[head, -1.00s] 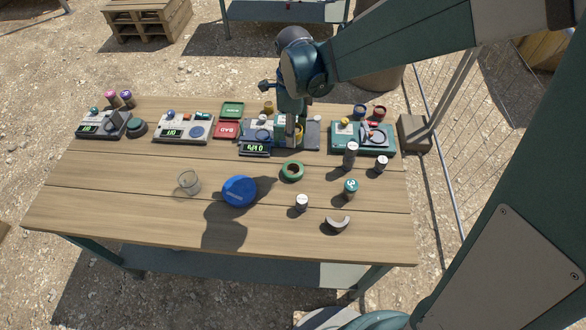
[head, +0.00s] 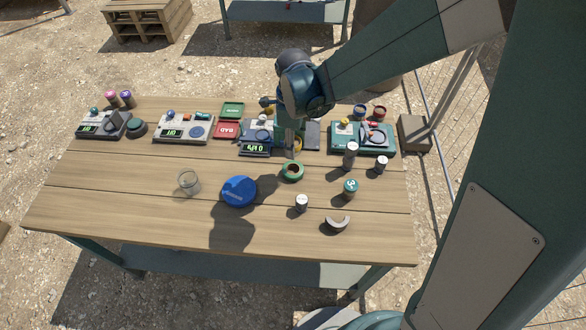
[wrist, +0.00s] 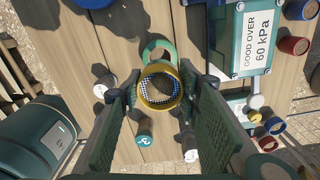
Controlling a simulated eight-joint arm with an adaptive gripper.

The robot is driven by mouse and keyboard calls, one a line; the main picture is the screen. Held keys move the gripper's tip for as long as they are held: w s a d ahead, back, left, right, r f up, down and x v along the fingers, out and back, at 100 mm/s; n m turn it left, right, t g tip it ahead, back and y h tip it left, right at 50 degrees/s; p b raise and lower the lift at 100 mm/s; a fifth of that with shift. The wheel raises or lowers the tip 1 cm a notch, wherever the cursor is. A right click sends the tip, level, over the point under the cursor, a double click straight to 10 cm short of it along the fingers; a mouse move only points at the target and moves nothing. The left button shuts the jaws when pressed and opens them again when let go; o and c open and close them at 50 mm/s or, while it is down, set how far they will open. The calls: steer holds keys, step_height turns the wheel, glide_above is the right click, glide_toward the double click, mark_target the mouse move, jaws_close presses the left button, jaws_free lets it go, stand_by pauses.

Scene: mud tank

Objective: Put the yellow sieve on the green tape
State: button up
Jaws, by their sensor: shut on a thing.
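The yellow sieve (wrist: 160,104), a round ring with mesh inside, is held between the two fingers of my gripper (wrist: 162,88). In the head view a bit of the yellow sieve (head: 298,144) shows beside my gripper (head: 294,151), just behind the tape. The green tape (head: 292,171) is a ring lying flat on the table. In the wrist view the green tape (wrist: 150,50) lies beyond the sieve, which overlaps part of it in the picture. The sieve appears above the table, but its exact height is hard to tell.
A blue round lid (head: 239,191) and a clear cup (head: 188,182) stand left of the tape. A tall grey canister (head: 350,155), a white-topped canister (head: 302,203) and a green-topped one (head: 350,189) stand to the right. A device with a display (head: 255,149) is behind.

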glide_above(293, 169)
steer(key=shift+w+f, duration=0.1)
steer(key=shift+f, duration=2.8)
steer(key=shift+f, duration=2.1)
steer(key=shift+f+b, duration=0.2)
steer(key=shift+b, duration=0.3)
steer(key=o, duration=0.9)
steer(key=shift+r, duration=0.1)
steer(key=shift+r+p, duration=0.2)
steer(key=shift+p, duration=0.15)
steer(key=shift+r, duration=5.95)
